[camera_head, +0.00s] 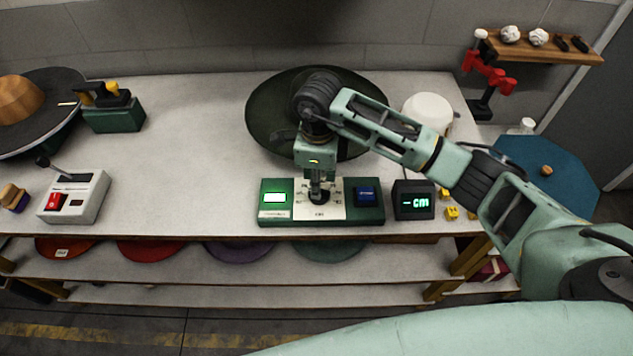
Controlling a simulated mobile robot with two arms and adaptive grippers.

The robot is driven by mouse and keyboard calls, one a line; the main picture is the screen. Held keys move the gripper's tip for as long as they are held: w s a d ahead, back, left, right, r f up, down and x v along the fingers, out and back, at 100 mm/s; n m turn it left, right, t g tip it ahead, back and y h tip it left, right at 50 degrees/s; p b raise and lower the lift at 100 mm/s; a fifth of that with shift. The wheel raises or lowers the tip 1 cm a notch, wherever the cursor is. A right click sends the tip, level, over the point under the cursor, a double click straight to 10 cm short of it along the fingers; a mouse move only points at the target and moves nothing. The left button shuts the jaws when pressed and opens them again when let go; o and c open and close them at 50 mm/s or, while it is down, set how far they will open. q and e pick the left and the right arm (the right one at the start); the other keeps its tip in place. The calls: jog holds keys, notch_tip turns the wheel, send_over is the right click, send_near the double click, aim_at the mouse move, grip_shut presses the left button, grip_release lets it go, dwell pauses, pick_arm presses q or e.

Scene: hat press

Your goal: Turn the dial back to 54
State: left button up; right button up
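The dial (319,197) is a small dark knob on a white plate with scale marks, in the middle of a green control box (268,219) at the table's front edge. My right gripper (318,184) points down directly over the dial, its fingertips at the knob. The fingers hide much of the dial, and I cannot tell whether they grip it. The scale numbers are too small to read. A black display (413,201) to the right of the box shows a green dash and "cm". My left gripper is not in view.
Small yellow pieces (452,212) lie right of the display.

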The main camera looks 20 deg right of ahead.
notch_tip(320, 180, down, 2)
jog(key=shift+f, duration=0.1)
jog(key=shift+w+f+p, duration=0.1)
jog(key=shift+f+p, duration=0.2)
jog(key=shift+f, duration=0.15)
jog(key=c, duration=0.7)
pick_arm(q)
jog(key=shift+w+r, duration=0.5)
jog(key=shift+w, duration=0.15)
pick_arm(e)
grip_shut()
